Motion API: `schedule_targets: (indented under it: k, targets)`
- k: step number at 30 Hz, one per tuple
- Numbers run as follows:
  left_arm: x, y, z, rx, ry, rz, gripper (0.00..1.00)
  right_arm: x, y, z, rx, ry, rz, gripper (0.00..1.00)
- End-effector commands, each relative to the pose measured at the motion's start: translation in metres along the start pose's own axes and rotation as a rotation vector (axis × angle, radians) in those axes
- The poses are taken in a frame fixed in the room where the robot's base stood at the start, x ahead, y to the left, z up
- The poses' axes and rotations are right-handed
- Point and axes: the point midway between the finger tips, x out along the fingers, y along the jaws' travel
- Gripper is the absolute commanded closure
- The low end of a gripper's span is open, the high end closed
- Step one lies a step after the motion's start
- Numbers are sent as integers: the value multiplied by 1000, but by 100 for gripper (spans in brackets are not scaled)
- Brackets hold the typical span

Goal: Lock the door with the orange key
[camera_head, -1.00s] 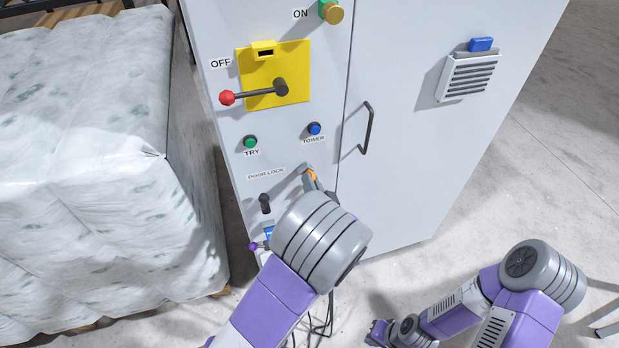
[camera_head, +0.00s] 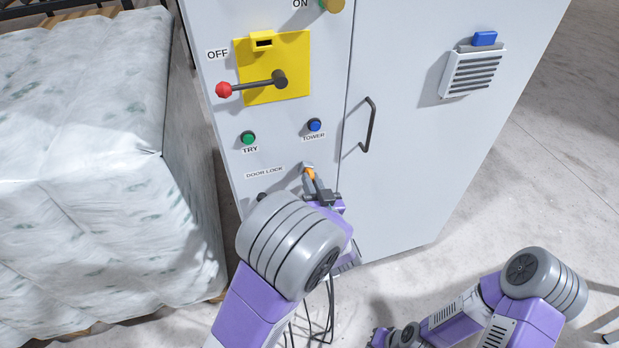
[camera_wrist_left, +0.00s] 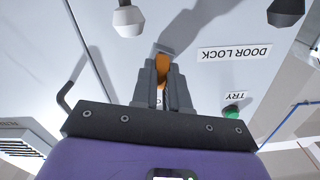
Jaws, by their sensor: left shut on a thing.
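The orange key (camera_head: 310,174) is at a small metal lock fitting (camera_head: 308,165) on the grey cabinet front, right of the DOOR LOCK label (camera_head: 265,172). My left gripper (camera_head: 312,180) is shut on the key. In the left wrist view the key (camera_wrist_left: 161,68) sits between the two fingers, with its front end at the panel. How deep it sits in the lock is hidden. The cabinet door (camera_head: 420,170) with its dark handle (camera_head: 369,128) looks closed. My right gripper (camera_head: 384,336) is low at the bottom edge, away from the cabinet, its jaws too small to read.
Above the lock are a blue TOWER button (camera_head: 314,125), a green TRY button (camera_head: 248,138) and a yellow plate (camera_head: 295,50) with a red-tipped lever (camera_head: 250,87). A wrapped stack (camera_head: 90,180) stands close on the left. The floor at right (camera_head: 540,180) is clear.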

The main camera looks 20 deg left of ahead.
Motion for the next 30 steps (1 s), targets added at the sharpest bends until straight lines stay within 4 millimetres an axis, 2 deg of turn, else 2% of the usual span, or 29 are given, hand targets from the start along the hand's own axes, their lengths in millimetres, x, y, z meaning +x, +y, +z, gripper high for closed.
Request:
schedule_targets:
  k: [4, 14, 21, 22, 27, 30]
  targets:
    - [0, 0, 1, -99, -1, 0, 100, 6, 2, 0, 0, 0, 0, 100]
    - [0, 0, 0, -121, -1, 0, 100, 5, 2, 0, 0, 0, 0, 100]
    - [0, 0, 0, -356, -2, -1, 100, 6, 2, 0, 0, 0, 0, 100]
    - [0, 0, 0, -360, -1, 0, 83, 6, 2, 0, 0, 0, 0, 100]
    - [0, 0, 0, -354, -1, 0, 57, 6, 2, 0, 0, 0, 0, 100]
    - [0, 0, 0, -353, -1, 0, 56, 6, 2, 0, 0, 0, 0, 100]
